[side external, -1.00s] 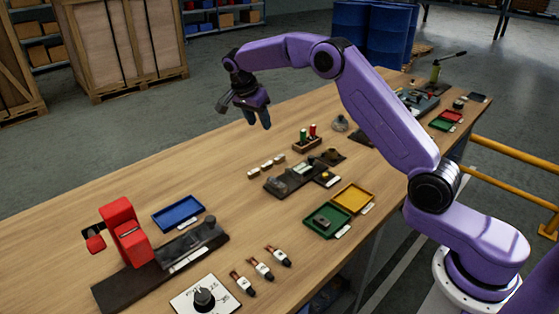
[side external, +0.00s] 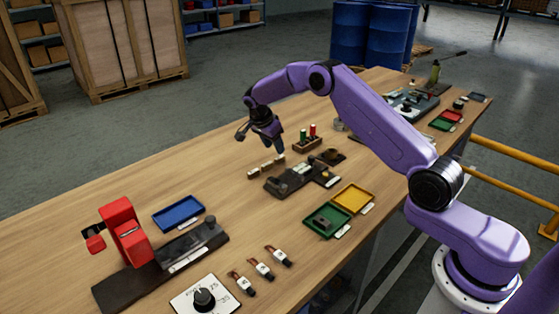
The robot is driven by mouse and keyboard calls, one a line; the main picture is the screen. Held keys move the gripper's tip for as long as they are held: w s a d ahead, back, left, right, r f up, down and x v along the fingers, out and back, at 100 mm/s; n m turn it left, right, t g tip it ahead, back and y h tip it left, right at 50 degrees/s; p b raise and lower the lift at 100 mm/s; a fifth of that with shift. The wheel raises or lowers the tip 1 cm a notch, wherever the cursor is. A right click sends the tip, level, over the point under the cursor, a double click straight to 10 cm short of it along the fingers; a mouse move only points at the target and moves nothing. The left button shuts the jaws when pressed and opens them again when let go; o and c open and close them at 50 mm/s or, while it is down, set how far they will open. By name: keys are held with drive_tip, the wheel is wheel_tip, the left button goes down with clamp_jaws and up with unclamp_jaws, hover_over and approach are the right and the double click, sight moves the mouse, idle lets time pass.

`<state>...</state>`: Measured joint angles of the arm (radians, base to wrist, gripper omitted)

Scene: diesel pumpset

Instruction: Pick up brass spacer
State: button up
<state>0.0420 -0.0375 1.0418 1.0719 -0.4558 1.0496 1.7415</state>
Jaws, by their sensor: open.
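My gripper (side external: 279,149) is open and empty, with its fingers pointing down above the middle of the wooden table. It is just behind and to the right of a row of small cream-coloured pieces (side external: 265,167). I cannot tell at this size whether one of these is the brass spacer. A small yellow, brass-like piece (side external: 326,175) sits at the right end of a dark fixture (side external: 288,184), in front of the gripper and to its right. It may be the spacer, but I cannot be sure.
A wooden block with green and red pegs (side external: 307,145) stands close right of my gripper. Yellow (side external: 366,191) and green (side external: 313,233) trays lie toward the front edge. A blue tray (side external: 178,213) and red device (side external: 125,232) stand left. The table's back left is clear.

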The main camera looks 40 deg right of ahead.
sight(280, 157)
drive_tip(key=shift+x, duration=2.75)
drive_tip(key=shift+s, duration=0.15)
clamp_jaws()
